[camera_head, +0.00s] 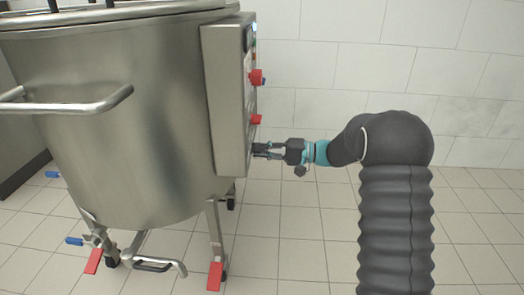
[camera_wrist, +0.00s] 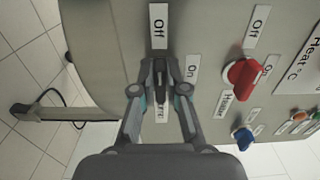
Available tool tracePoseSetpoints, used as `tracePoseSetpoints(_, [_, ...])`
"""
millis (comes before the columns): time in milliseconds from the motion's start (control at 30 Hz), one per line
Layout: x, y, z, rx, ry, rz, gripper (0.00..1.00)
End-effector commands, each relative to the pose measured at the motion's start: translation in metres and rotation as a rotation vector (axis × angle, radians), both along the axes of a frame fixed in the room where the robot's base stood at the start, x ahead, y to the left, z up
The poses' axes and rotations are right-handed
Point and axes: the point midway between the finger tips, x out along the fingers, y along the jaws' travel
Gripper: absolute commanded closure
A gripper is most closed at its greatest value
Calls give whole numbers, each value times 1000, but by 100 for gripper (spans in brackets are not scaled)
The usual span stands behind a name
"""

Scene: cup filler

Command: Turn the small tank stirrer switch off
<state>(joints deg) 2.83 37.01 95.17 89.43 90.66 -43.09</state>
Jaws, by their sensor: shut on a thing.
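The small tank is the steel vessel (camera_head: 130,120) on legs, with a control box (camera_head: 222,100) on its right side. In the wrist view, the black stirrer switch (camera_wrist: 160,76) sits on the grey panel, its label mostly hidden. My gripper (camera_wrist: 160,88) is shut on this switch, one finger on each side. The switch handle lies along the picture's vertical, roughly in line with the "Off" label (camera_wrist: 158,26). The "On" label (camera_wrist: 192,70) is to its right. In the head view my gripper (camera_head: 266,150) meets the panel's lower part, and the switch is hidden there.
A red heater knob (camera_wrist: 243,76) and a blue knob (camera_wrist: 243,138) stick out to the right of my fingers. In the head view, red knobs (camera_head: 257,77) are above my gripper. A steel handle (camera_head: 80,105) juts from the tank.

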Motion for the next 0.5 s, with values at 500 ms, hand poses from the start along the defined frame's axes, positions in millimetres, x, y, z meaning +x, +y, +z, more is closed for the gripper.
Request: tracePoseSetpoints(500, [0,-1,0,-1,1,0,62])
